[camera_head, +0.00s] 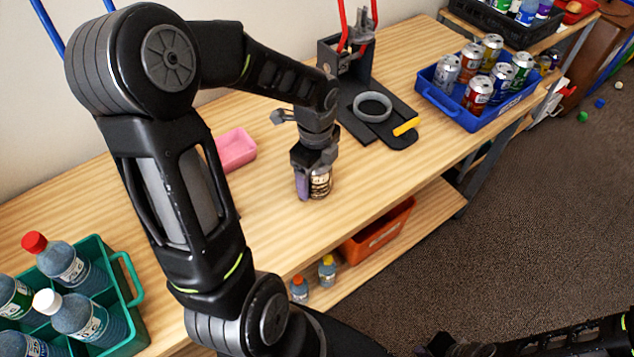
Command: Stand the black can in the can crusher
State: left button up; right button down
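The black can (321,185) with a cream label is upright at or just above the wooden table, near its front edge. My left gripper (315,178) comes down over it, with a finger along its left side, and appears closed on it. The gripper hides the can's top. The can crusher (348,62), with a dark frame and red handles, stands behind and to the right. Its black base (385,128) carries a grey ring (373,106) and a yellow piece (405,127). My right gripper (455,346) is low at the bottom edge, off the table, its fingers unclear.
A blue crate (434,97) with several cans stands at the right. A pink tray (236,148) lies left of my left gripper. A green crate (136,311) with bottles is at front left. An orange bin (378,236) and small bottles are on the lower shelf. Table between can and crusher is clear.

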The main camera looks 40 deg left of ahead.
pick_arm(q)
jog(key=c, duration=1.3)
jog(key=shift+o, duration=0.2)
notch_tip(320, 180, up, 10)
jog(key=shift+r, duration=0.1)
